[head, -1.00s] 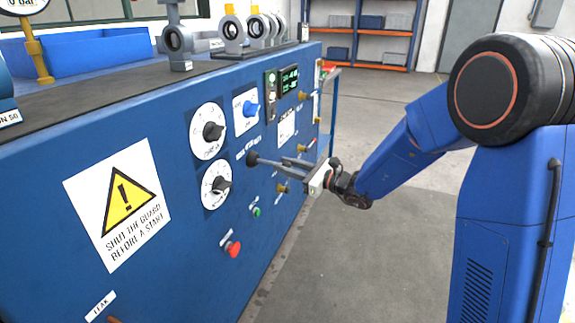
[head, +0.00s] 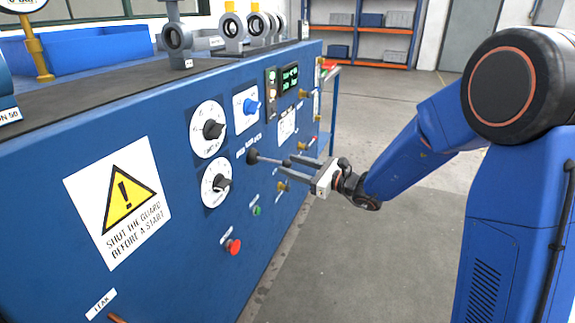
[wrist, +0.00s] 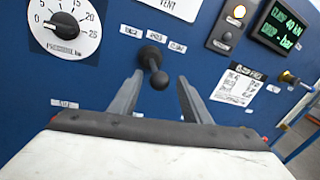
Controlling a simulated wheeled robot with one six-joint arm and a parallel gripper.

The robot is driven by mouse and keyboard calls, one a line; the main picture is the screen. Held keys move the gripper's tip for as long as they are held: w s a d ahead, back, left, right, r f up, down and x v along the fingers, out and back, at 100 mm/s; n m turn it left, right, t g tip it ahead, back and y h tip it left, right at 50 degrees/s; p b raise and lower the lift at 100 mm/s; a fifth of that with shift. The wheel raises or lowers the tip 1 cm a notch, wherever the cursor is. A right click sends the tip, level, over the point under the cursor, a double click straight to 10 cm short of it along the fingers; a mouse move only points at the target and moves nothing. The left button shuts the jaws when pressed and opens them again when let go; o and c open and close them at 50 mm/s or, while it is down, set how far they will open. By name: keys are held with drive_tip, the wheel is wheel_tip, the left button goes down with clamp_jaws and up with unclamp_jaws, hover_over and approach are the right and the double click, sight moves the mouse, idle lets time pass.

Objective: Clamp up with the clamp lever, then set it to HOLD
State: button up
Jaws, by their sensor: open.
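The clamp lever (head: 268,160) is a dark rod with a round base on the blue panel, sticking out from it. In the wrist view its ball knob (wrist: 159,80) shows below three small labels (wrist: 153,38), too blurred to read surely. The lever points out towards the camera; I cannot tell which label it is set to. My gripper (head: 288,164) is open at the lever's outer end. In the wrist view my gripper's fingertips (wrist: 159,79) stand left and right of the knob, with gaps on both sides. A green display (wrist: 286,25) appears to read CLAMP 40 kN.
A pressure dial (wrist: 65,27) and a blue knob (head: 250,107) sit near the lever. Below are a green button (head: 257,211) and a red button (head: 233,246). Brass-coloured fittings (head: 284,186) stick out to the right.

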drive_tip(key=v, duration=1.5)
drive_tip(key=shift+f, duration=0.1)
drive_tip(key=s+a+f+n+g+h, duration=0.15)
drive_tip(key=s+n+g+h, duration=0.5)
drive_tip(key=s+n, duration=1.15)
drive_tip(key=s+d+n+t+h, duration=0.2)
drive_tip(key=s+d+n+h, duration=0.2)
drive_tip(key=s+d+h, duration=0.5)
drive_tip(key=s+d, duration=0.5)
drive_tip(key=d, duration=0.4)
drive_tip(key=shift+d, duration=0.15)
